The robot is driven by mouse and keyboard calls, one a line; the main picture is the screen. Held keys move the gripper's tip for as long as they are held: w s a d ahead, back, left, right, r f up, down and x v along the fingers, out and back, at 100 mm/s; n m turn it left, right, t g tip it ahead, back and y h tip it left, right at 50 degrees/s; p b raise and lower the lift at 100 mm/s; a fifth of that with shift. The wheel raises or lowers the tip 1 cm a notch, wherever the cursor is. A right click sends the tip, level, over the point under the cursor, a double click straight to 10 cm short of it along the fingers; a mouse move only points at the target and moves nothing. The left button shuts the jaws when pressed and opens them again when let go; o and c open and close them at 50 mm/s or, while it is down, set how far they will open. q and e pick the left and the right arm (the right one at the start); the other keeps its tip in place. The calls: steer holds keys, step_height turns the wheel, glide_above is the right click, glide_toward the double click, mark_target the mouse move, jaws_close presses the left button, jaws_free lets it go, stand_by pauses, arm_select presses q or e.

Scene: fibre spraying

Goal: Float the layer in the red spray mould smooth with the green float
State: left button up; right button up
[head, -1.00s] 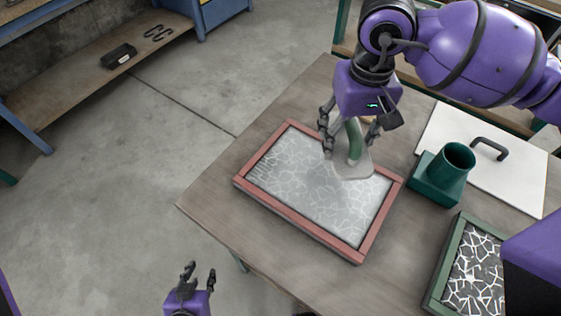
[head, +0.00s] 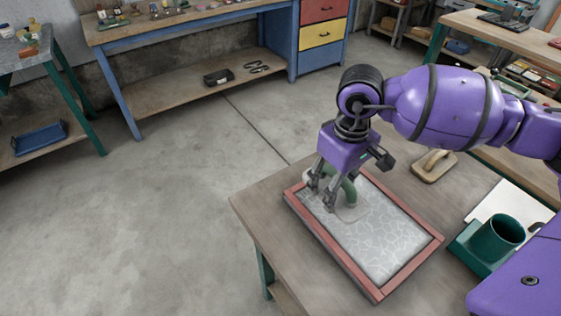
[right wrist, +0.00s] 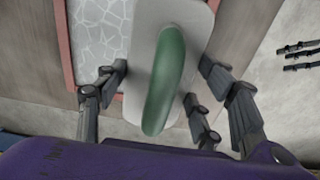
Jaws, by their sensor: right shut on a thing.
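The red spray mould (head: 340,254) is a shallow red frame on the wooden table. It holds a grey layer (head: 388,245) with a pale, crack-like line pattern, which also shows in the right wrist view (right wrist: 98,35). The green float has a curved green handle (right wrist: 168,75) and a flat light-grey plate (head: 352,213). My right gripper (head: 332,192) is shut on the handle, with its fingers on both sides. The plate is over the far-left end of the layer; I cannot tell whether it touches. My left gripper is out of view.
A wooden hand float (head: 434,165) lies behind the mould. A dark green holder with a round cup (head: 490,243) stands to its right, by a white board (head: 512,203). The table's left edge is close to the mould. Open concrete floor (head: 170,210) lies to the left.

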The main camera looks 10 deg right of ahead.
step_height(320, 180, down, 6)
steer(key=shift+f+b, duration=0.1)
steer(key=shift+b, duration=0.75)
steer(key=shift+f+b, duration=0.35)
steer(key=shift+f, duration=0.25)
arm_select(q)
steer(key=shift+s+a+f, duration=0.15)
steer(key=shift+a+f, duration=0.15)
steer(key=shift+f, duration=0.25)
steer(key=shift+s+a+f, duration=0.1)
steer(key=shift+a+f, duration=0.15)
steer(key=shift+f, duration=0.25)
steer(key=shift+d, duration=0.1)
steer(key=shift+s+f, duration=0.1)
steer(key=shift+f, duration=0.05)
arm_select(e)
steer(key=shift+s+f, duration=0.1)
steer(key=shift+s, duration=0.05)
